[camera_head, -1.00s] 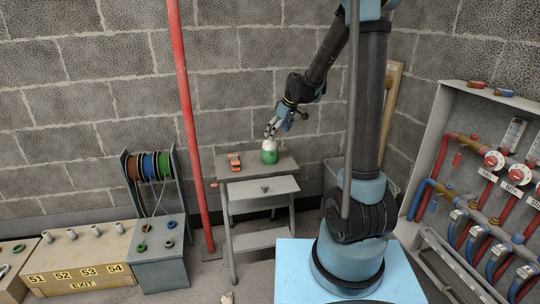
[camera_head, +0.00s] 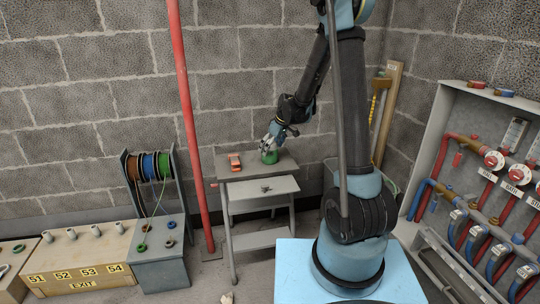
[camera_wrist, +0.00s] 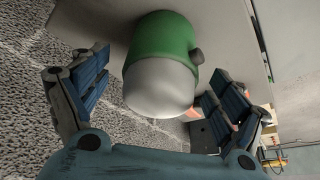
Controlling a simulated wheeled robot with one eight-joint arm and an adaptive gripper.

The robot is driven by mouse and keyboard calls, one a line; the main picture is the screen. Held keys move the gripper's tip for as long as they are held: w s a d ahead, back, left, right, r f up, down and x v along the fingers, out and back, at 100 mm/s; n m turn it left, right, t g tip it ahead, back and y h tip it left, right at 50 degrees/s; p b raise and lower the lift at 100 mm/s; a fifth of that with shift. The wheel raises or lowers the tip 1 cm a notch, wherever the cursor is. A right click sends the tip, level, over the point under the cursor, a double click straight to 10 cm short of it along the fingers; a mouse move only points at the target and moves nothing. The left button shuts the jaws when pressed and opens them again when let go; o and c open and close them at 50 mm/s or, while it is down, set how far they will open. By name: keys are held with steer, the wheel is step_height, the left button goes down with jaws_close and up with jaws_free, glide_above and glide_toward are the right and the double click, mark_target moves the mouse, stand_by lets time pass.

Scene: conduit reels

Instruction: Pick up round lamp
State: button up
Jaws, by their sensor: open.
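The round lamp (camera_wrist: 162,65) has a green body and a white domed top, and a small dark knob on its side. In the head view the lamp (camera_head: 269,157) stands on the top of a small grey side table (camera_head: 240,172). My gripper (camera_head: 270,146) is over the lamp and hides most of its white top. In the wrist view my gripper (camera_wrist: 150,98) is open, with one blue-padded finger on each side of the lamp. Gaps show between both fingers and the lamp.
A small red-orange object (camera_head: 234,161) lies on the table left of the lamp. A red pole (camera_head: 188,120) stands left of the table. A wooden board (camera_head: 386,110) leans at the wall on the right. A pipe panel (camera_head: 490,180) stands further right.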

steer(key=shift+x, duration=1.1)
steer(key=c, duration=1.4)
steer(key=shift+r, duration=0.1)
